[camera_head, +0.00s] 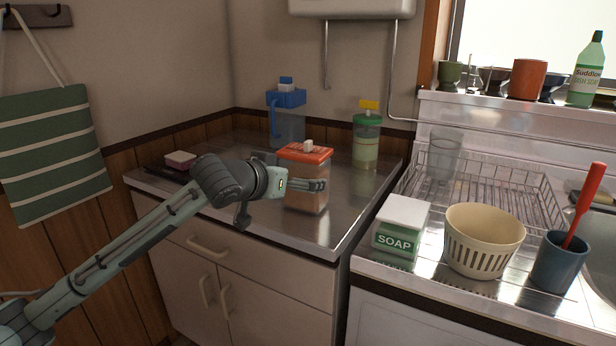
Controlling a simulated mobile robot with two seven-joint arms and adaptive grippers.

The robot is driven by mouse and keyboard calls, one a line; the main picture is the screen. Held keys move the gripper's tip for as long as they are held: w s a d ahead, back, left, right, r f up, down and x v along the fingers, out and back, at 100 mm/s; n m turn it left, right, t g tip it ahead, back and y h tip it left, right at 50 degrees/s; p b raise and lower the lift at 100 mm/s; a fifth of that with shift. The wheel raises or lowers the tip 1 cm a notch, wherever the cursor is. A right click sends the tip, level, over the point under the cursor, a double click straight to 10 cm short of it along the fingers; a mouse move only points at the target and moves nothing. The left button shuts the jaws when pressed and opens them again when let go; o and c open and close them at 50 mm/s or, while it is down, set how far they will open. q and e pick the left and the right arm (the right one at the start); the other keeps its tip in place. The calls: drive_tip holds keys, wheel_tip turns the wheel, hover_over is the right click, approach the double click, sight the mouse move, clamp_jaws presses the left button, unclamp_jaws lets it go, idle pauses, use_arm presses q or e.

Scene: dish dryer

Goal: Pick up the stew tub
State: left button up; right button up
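A see-through tub (303,205) with an orange-red lid and pale knob, which looks like the stew tub, stands upright on the steel counter. Its contents look brownish. My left gripper (318,186) reaches in from the left. One dark finger shows across the front of the tub, just below the lid. The other finger is hidden or unclear, so I cannot tell whether the fingers touch or grip the tub. My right gripper is not in view.
A blue-lidded jug (287,122) and a green-lidded jar (367,140) stand behind the tub. A pink-topped box (180,160) is at the left. Right of the counter (345,215) are a soap box (402,222), cream basket (484,238), blue cup (556,264) and wire rack (505,185). The counter's front right is clear.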

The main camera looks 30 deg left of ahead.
use_arm(q)
drive_tip(key=shift+w+f, duration=0.15)
drive_tip(key=shift+w, duration=0.3)
drive_tip(key=x, duration=0.4)
drive_tip(key=shift+w+a+f+p, duration=0.1)
drive_tip(key=shift+w+p, duration=0.15)
drive_tip(key=shift+p, duration=0.05)
drive_tip(key=shift+w+f, duration=0.15)
drive_tip(key=shift+w, duration=0.15)
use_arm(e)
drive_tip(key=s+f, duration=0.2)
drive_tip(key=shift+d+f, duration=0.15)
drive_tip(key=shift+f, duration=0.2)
use_arm(q)
drive_tip(key=shift+c, duration=0.5)
drive_tip(key=c, duration=1.4)
drive_tip(key=shift+c, duration=0.7)
